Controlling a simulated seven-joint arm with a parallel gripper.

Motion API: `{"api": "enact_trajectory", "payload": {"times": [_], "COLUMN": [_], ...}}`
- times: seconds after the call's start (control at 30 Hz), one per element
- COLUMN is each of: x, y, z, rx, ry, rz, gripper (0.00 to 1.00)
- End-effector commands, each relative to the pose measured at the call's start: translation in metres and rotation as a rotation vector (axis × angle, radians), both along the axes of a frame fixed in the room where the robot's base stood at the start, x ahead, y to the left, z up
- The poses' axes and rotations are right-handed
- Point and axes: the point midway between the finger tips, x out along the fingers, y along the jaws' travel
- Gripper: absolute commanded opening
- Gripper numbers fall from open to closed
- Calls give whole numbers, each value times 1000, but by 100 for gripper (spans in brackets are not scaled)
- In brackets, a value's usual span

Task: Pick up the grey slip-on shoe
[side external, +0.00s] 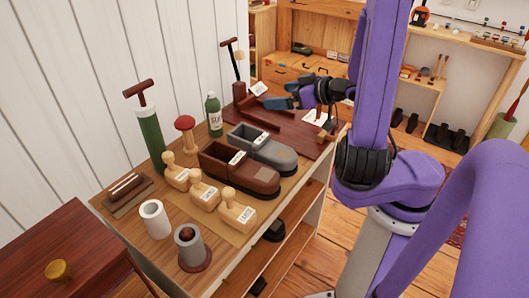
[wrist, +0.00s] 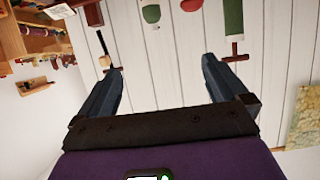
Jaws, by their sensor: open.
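The grey slip-on shoe (side external: 262,148) lies on the wooden bench in the side external view, with its toe toward the right. A brown shoe (side external: 240,170) lies just in front of it, close beside it. My gripper (side external: 268,103) is above the back part of the bench, behind the grey shoe and apart from it. In the wrist view my gripper (wrist: 155,85) has its two fingers wide apart with nothing between them. The wrist view faces the white wall and shows neither shoe.
Several wooden stamps (side external: 205,189), a white cup (side external: 155,219) and a grey cylinder (side external: 190,247) stand at the bench's near end. A green bottle (side external: 214,114), a red-topped mushroom-like object (side external: 187,133) and a green pump (side external: 150,135) stand along the wall side. A dark red board (side external: 305,142) lies behind the shoes.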

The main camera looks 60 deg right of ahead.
Motion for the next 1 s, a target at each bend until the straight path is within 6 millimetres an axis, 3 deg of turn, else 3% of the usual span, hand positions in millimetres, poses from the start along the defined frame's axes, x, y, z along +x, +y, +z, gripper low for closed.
{"api": "enact_trajectory", "payload": {"times": [0.5,0.7,1.0], "x": [0,0,13], "y": [-1,0,1], "z": [-125,-152,-165], "rx": [13,3,-4], "ry": [3,2,1], "rz": [-5,-2,5], "gripper": [100,100,100]}}
